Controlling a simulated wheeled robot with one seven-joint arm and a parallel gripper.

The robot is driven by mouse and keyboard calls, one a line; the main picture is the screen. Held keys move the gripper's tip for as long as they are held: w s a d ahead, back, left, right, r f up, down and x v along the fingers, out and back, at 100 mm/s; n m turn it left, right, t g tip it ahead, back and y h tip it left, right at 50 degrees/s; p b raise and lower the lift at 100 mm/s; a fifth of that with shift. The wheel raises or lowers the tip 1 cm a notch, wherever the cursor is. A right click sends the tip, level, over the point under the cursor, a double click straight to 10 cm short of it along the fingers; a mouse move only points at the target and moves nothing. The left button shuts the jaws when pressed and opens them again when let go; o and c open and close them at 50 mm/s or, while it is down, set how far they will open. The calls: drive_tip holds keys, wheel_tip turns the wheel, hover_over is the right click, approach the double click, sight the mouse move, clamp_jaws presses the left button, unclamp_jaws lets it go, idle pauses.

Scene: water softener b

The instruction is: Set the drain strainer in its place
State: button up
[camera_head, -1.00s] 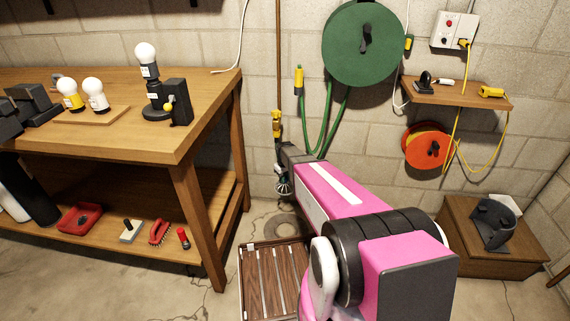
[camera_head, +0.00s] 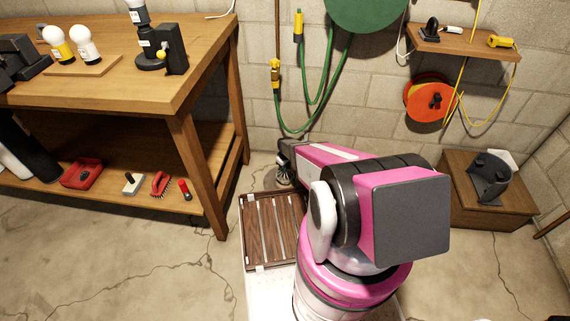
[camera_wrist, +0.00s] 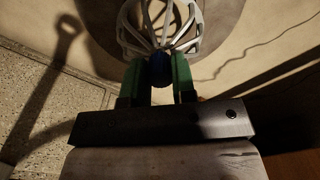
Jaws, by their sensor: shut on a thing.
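The drain strainer (camera_wrist: 160,22) is a pale, cage-like basket with a dark blue knob (camera_wrist: 158,70). My gripper (camera_wrist: 158,78) is shut on the knob between its two green fingers. In the wrist view the basket is in front of a round grey drain surround (camera_wrist: 88,28) on the floor. In the head view the strainer (camera_head: 285,178) shows small below my gripper (camera_head: 286,163), over the drain surround (camera_head: 270,182). My arm and the basket hide the drain opening, and I cannot tell whether the strainer touches it.
A slatted wooden tray (camera_head: 246,228) lies just in front of the drain. The workbench (camera_head: 190,95) stands to the left, its leg close by. A green hose (camera_head: 282,110) hangs on the wall behind. A wooden box (camera_head: 480,215) stands at the right.

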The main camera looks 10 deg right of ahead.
sight(285, 174)
idle(0.3)
drive_tip(key=shift+f, duration=2.2)
drive_tip(key=shift+f, duration=1)
drive_tip(key=o, duration=1)
wheel_tip(285, 174, up, 11)
drive_tip(key=shift+f, duration=0.1)
